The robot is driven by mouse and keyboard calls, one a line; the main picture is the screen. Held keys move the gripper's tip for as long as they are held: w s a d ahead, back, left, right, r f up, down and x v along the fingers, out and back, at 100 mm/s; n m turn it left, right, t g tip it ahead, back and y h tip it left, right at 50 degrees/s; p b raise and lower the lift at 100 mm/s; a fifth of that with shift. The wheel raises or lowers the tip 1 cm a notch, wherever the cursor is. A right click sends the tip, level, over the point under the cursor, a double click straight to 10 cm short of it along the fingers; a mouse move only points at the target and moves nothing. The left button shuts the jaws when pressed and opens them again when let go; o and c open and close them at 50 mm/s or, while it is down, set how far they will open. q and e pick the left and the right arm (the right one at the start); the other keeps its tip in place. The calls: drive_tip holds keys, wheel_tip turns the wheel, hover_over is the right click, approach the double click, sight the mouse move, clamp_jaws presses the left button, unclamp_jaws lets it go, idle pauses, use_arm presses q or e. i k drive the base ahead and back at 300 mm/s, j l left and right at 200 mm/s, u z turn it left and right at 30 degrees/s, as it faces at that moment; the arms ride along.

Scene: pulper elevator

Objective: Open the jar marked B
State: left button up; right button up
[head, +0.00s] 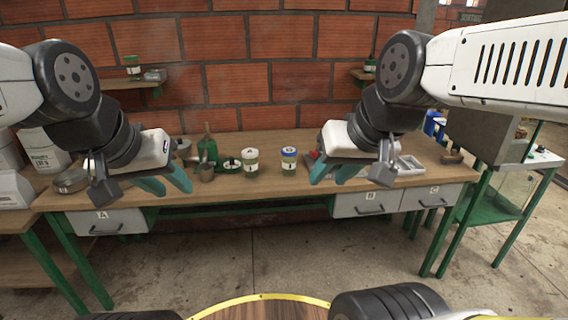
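Two small jars stand upright on the workbench (240,187) between my grippers. One is a pale jar with a green band (250,163); the other is a pale jar with a blue top (289,161). Their markings are too small to read, so I cannot tell which is B. Both look closed. My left gripper (165,185) is over the bench left of the jars, teal fingers apart and empty. My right gripper (333,176) is right of the blue-topped jar, fingers apart, with nothing visible between them. Neither gripper touches a jar.
A green bottle (208,149), a metal cup (206,173) and a low green-and-white item (232,164) sit left of the jars. Drawers marked A (107,223), B (368,204) and C (431,197) hang under the bench. A brick wall (240,85) stands behind.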

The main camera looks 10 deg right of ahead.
sight(289, 163)
drive_tip(key=i+l, duration=0.75)
